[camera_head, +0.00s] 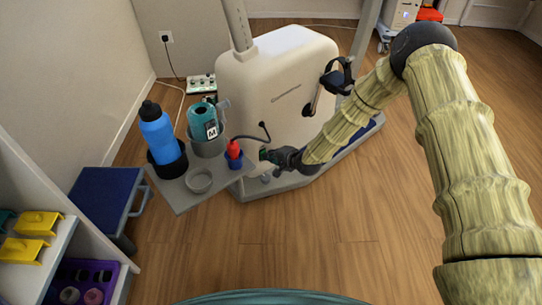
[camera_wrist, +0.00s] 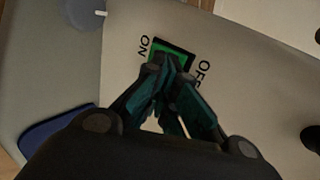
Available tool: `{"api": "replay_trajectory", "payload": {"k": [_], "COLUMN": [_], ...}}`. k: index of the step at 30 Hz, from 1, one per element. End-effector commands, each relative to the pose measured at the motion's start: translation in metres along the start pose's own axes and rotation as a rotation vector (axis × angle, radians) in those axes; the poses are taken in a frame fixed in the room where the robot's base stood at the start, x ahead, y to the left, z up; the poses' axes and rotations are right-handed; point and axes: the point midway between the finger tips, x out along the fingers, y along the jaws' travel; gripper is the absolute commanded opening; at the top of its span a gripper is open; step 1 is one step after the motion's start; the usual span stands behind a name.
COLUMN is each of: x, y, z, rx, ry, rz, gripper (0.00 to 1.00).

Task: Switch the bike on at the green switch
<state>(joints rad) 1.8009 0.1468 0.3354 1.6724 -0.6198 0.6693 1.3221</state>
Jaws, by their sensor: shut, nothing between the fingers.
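The bike (camera_head: 270,85) is a white-bodied machine on a grey base, with a crank and pedal at its right. The green switch (camera_wrist: 176,47) shows in the wrist view in a dark frame, with "ON" printed to its left and "OFF" to its right. My gripper (camera_wrist: 172,64) is shut and empty, its dark teal fingertips over the lower part of the switch and hiding some of it. I cannot tell whether they touch it or which way it is set. In the head view my gripper (camera_head: 264,154) is low at the bike's front, where the switch cannot be made out.
A grey tray (camera_head: 190,203) left of my gripper holds a blue bottle (camera_head: 158,135), a teal container (camera_head: 203,122) and a red-topped item (camera_head: 234,150) in a blue cup. A blue step stool (camera_head: 103,197) and a shelf (camera_head: 50,245) stand further left. The floor in front is clear.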

Motion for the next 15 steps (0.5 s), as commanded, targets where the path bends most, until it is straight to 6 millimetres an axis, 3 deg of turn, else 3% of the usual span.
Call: {"api": "replay_trajectory", "payload": {"k": [8, 15], "x": [-0.002, -0.023], "y": [0.001, 0.007], "z": [0.000, -0.003], "rx": [0.000, 0.002], "ry": [0.000, -0.002], "rz": [0.001, 0.003], "gripper": [0.00, 0.00]}}
